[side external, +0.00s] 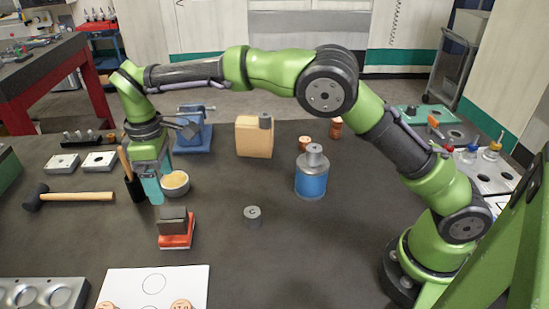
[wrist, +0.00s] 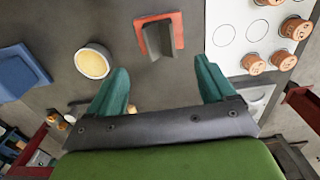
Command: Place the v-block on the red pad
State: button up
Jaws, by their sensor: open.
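The v-block (side external: 173,218) is a dark grey block. It sits on the red pad (side external: 177,242), upright as far as I can see, with red showing around its base. In the wrist view the v-block (wrist: 158,40) lies within the outline of the red pad (wrist: 178,28), beyond the fingertips. My gripper (side external: 153,192) has teal fingers pointing down, behind and to the left of the pad in the side view. In the wrist view my gripper (wrist: 160,72) is open, with nothing between its fingers and apart from the block.
A bowl with yellow contents (side external: 175,183) stands close beside my gripper. A mallet (side external: 75,197) lies to the left. A white sheet with circles (side external: 150,283) and copper pieces is at the front. A grey cylinder (side external: 253,215) and blue bottle (side external: 311,177) stand to the right.

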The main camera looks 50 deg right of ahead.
jog(key=s+d+r+m+t+y, duration=0.1)
jog(key=s+d+r+m+t, duration=0.15)
jog(key=s+d+r, duration=0.35)
jog(key=s+d+r+m+t+y, duration=0.1)
jog(key=s+d+r+m, duration=0.3)
jog(key=d+r, duration=0.35)
jog(key=s+d+f+m+t, duration=0.2)
jog(key=s+d+m, duration=0.1)
jog(key=s, duration=0.4)
jog(key=s+d+f+m+t, duration=0.1)
jog(key=s+d+f+m, duration=0.1)
jog(key=s+d, duration=0.3)
jog(key=s+m, duration=0.1)
jog(key=s, duration=0.2)
jog(key=shift+f+t, duration=0.15)
jog(key=shift+t, duration=0.2)
jog(key=shift+s+m, duration=0.1)
jog(key=shift+m, duration=0.15)
